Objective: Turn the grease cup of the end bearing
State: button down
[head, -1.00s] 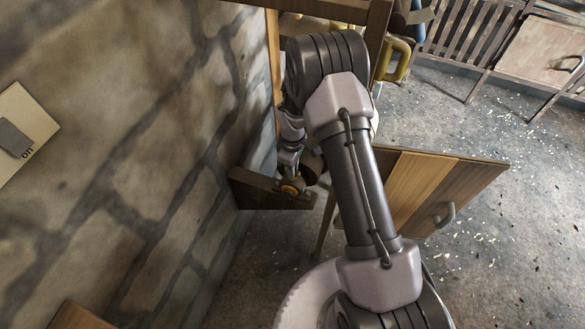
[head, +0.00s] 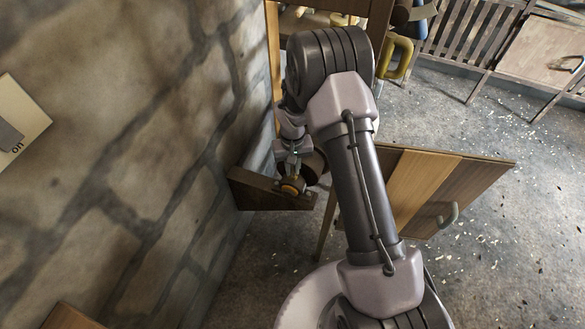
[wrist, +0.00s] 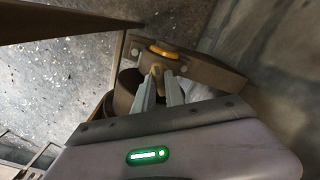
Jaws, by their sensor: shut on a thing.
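The brass grease cup (wrist: 156,72) is between my gripper's two fingertips in the wrist view. My gripper (wrist: 160,80) is shut on it. In the head view the brass of the end bearing (head: 291,186) shows at the dark wooden bracket (head: 262,196) by the wall, with my gripper (head: 292,172) coming down on it from above. In the wrist view a yellow-orange rounded part (wrist: 163,51) sits on the bracket just beyond the cup. The fingers cover part of the cup, so its turn angle cannot be told.
A dark brown drum (wrist: 125,94) stands close beside my fingers. The stone wall (head: 150,130) runs close on the left. A wooden panel with a handle (head: 425,190) is to the right of my arm. Open floor (head: 480,270) lies at the lower right.

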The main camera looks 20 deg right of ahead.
aim_at(293, 170)
jog(key=m+b, duration=0.1)
jog(key=m, duration=0.5)
jog(key=shift+m, duration=0.3)
dwell(0.4)
jog(key=c, duration=1.4)
grip_release()
notch_tip(293, 170, up, 18)
jog(key=p, duration=0.6)
jog(key=shift+f, duration=0.25)
